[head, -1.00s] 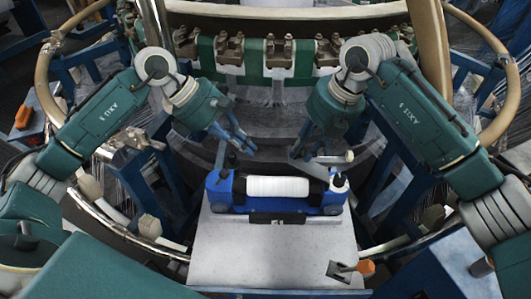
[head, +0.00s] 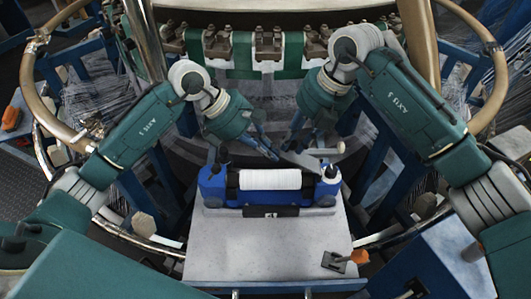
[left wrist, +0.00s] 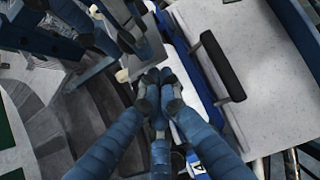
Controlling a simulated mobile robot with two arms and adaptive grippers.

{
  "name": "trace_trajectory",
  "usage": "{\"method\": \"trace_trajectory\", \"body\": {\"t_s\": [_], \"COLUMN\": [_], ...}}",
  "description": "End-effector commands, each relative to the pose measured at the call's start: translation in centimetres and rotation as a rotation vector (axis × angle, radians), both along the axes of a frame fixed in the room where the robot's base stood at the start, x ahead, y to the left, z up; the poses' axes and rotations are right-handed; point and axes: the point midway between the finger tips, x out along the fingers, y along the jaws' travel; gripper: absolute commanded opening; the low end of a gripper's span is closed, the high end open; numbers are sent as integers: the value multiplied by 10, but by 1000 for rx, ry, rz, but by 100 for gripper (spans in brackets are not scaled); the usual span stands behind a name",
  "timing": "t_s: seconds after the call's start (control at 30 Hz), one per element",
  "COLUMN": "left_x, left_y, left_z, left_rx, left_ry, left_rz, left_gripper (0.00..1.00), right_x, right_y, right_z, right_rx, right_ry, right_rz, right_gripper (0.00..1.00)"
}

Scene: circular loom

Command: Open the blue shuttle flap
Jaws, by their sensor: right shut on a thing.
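The blue shuttle (head: 213,185) sits at the far end of the pale table, with a white roll (head: 269,180) in it. A black strip with a small white mark (head: 272,211) runs along its near side; I cannot tell whether this is the flap. My left gripper (head: 270,152) is just above and behind the roll; in the left wrist view its fingertips (left wrist: 160,85) are close together, with nothing visible between them. My right gripper (head: 294,148) is just right of it, shut on a thin pale thing (head: 303,160) that I cannot identify, partly hidden by the fingers.
The pale table (head: 260,255) has free room in front of the shuttle. A small lever with an orange end (head: 358,257) sits at its right front corner. The loom's green band with metal clamps (head: 267,50) curves behind the grippers, and blue frame beams stand on both sides.

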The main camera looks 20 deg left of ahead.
Motion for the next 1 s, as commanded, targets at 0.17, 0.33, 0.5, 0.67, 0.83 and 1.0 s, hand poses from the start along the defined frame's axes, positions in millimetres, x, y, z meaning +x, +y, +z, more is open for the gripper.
{"method": "trace_trajectory", "body": {"t_s": [0.17,0.33,0.5,0.67,0.83,1.0], "left_x": [0,3,4,4,4,4], "left_y": [0,-4,-10,-11,-12,-12], "left_z": [-1,9,16,18,18,18], "left_rx": [0,1,-6,-10,-12,-12], "left_ry": [0,-4,-5,-10,-10,-10], "left_rz": [0,-1,0,-2,-4,-4], "left_gripper": [0,0,0,0,0,0], "right_x": [1,1,1,1,-1,-1], "right_y": [-11,-11,-11,-11,-9,-8], "right_z": [-10,-10,-10,-10,-10,-9], "right_rx": [-30,-30,-30,-30,-28,-26], "right_ry": [11,11,11,12,12,12], "right_rz": [-11,-11,-11,-10,-7,-4], "right_gripper": [0,0,0,0,41,41]}}
